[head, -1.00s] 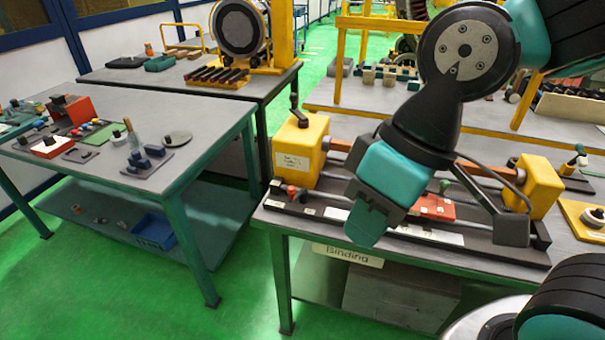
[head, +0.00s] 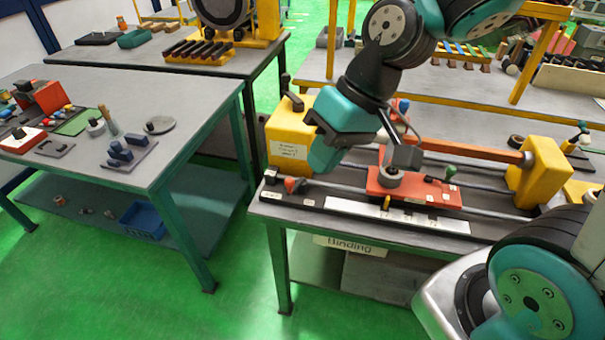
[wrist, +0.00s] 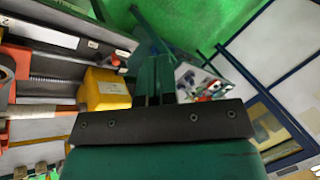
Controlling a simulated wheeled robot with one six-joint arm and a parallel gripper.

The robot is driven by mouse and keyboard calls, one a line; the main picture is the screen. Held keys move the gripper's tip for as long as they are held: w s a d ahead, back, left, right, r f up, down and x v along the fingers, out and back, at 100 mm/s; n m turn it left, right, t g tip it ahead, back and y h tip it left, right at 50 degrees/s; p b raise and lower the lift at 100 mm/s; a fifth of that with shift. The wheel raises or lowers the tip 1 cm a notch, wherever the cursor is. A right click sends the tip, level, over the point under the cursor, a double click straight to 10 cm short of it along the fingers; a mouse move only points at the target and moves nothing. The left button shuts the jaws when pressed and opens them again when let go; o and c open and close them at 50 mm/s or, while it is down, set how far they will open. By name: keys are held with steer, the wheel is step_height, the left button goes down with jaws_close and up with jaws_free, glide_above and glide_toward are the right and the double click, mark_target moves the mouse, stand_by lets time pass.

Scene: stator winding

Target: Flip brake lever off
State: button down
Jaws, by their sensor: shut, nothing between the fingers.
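A dark lever (head: 287,88) stands on top of the left yellow box (head: 290,150) of the winding bench, leaning slightly left in the head view; it looks like the brake lever. My gripper (head: 321,164) is shut and empty, in front of and just right of this yellow box, below the lever's height in the picture. Whether it touches the box cannot be told. In the wrist view my gripper (wrist: 156,65) points past the yellow box (wrist: 105,90), which lies to its left.
A red carriage (head: 415,190) sits on rails between the left box and the right yellow box (head: 540,170). An orange-brown bar (head: 470,150) runs behind it. A grey table (head: 190,120) with parts stands left, across a green floor gap.

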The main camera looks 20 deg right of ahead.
steer(key=w+d+f+m+t+y+p, duration=0.1)
steer(key=w+d+f+m+t+p, duration=0.1)
steer(key=w+d+f+m, duration=0.7)
steer(key=w+d+f+t, duration=0.1)
steer(key=w+d+f, duration=0.1)
steer(key=d, duration=0.1)
steer(key=shift+w+d+f, duration=0.2)
steer(key=shift+w+f, duration=0.15)
steer(key=shift+f, duration=0.05)
steer(key=p, duration=0.3)
glide_toward(296, 186)
steer(key=s+a+f, duration=0.1)
steer(key=s+f, duration=0.1)
steer(key=shift+w+a+f+p, duration=0.3)
steer(key=shift+w+a+p, duration=0.25)
steer(key=shift+a, duration=0.3)
steer(key=shift+w+a+f+p, duration=0.25)
steer(key=shift+w+a+p, duration=0.3)
steer(key=shift+a, duration=0.25)
